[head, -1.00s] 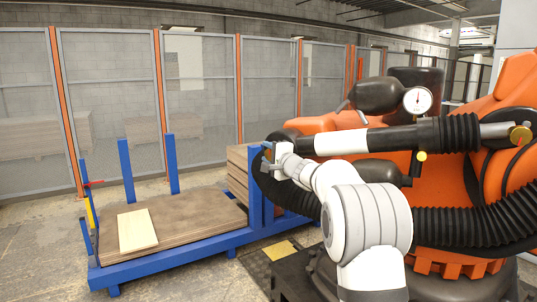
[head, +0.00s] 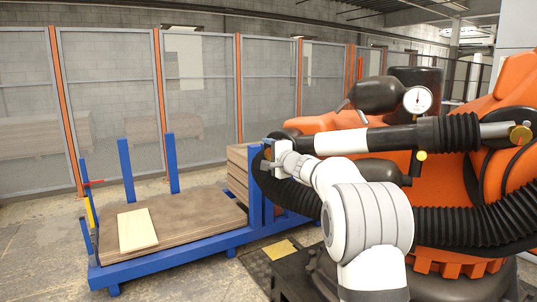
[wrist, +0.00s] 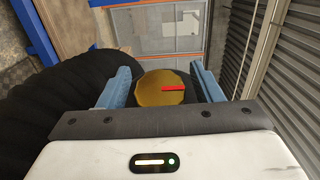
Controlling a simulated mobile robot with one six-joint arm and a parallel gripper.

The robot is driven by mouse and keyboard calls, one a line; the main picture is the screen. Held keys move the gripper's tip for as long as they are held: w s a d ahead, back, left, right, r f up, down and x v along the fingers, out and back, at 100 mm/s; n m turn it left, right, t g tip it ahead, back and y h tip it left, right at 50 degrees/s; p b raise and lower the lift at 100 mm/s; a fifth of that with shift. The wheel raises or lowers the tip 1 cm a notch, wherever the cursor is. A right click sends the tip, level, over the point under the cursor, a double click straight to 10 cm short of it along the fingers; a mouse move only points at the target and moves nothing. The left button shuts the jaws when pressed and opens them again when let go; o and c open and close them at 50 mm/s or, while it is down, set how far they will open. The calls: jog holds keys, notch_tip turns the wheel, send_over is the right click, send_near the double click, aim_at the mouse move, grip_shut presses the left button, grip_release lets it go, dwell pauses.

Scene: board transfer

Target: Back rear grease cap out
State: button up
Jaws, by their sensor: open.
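A round gold cap (wrist: 162,88) with a red mark on its face sits between the two blue fingers of my gripper (wrist: 160,86) in the wrist view. The fingers are open, one on each side of the cap, with dark gaps showing beside it. I cannot tell whether either finger touches it. In the head view my gripper (head: 267,148) is beside the black hose at the left end of the orange robot's arm. The cap between the fingers is not visible there.
The large orange robot (head: 460,190) fills the right side. A ribbed black hose (wrist: 60,100) lies close to the left of my gripper. A blue-framed pallet stand (head: 210,242) with boards is at the left, with mesh fencing (head: 110,90) behind.

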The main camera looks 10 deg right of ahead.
jog(key=shift+s, duration=0.1)
jog(key=b+v, duration=0.2)
jog(key=v, duration=0.5)
jog(key=shift+s+d, duration=0.2)
jog(key=shift+s, duration=0.05)
